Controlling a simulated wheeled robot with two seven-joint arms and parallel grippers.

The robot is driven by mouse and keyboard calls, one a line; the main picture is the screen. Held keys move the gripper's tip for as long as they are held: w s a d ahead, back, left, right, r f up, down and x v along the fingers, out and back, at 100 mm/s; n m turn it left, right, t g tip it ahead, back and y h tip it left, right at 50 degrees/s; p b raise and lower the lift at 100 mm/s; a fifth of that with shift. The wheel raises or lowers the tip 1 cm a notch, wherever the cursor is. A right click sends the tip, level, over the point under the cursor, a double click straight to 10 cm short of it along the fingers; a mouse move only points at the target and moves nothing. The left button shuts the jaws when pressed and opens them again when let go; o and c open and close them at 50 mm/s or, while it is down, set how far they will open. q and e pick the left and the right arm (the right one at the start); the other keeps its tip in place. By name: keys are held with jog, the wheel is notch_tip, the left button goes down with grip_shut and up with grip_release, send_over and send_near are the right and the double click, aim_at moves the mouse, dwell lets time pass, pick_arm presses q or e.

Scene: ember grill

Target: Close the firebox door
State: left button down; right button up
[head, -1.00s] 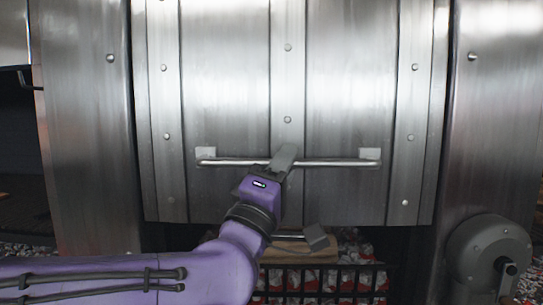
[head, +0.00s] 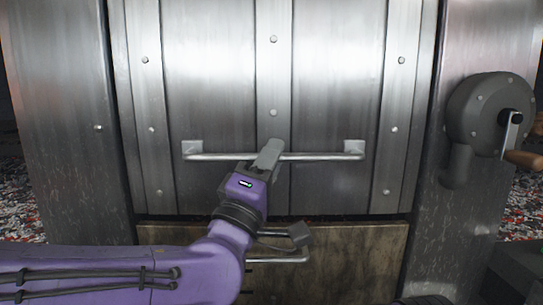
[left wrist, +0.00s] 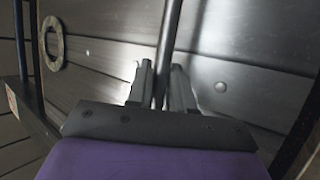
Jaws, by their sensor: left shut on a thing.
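The firebox door (head: 220,90) is a riveted steel panel that fills the middle of the head view. A horizontal bar handle (head: 325,157) runs across its lower part on two brackets. My left gripper (head: 268,155) is shut on the middle of this bar. In the left wrist view the bar (left wrist: 166,40) runs between the two fingers (left wrist: 160,88). The door's lower edge lies just above a worn brown panel (head: 350,265), with a thin dark line between them. My left forearm hides part of the brown panel. My right gripper is not in view.
A steel upright (head: 60,120) stands left of the door and another (head: 455,230) stands right. A round grey crank housing (head: 490,115) with a wooden-handled crank is on the right upright. A short metal bar handle (head: 285,260) is on the brown panel.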

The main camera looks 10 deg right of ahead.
pick_arm(q)
jog(key=shift+d+f, duration=0.1)
jog(key=shift+f, duration=0.4)
jog(key=c, duration=1.1)
grip_release()
jog(key=shift+w+r, duration=0.1)
jog(key=shift+w, duration=0.05)
jog(key=shift+s+a, duration=0.2)
jog(key=shift+s, duration=0.1)
jog(key=b+v, duration=0.1)
jog(key=v, duration=0.9)
jog(key=shift+b, duration=0.4)
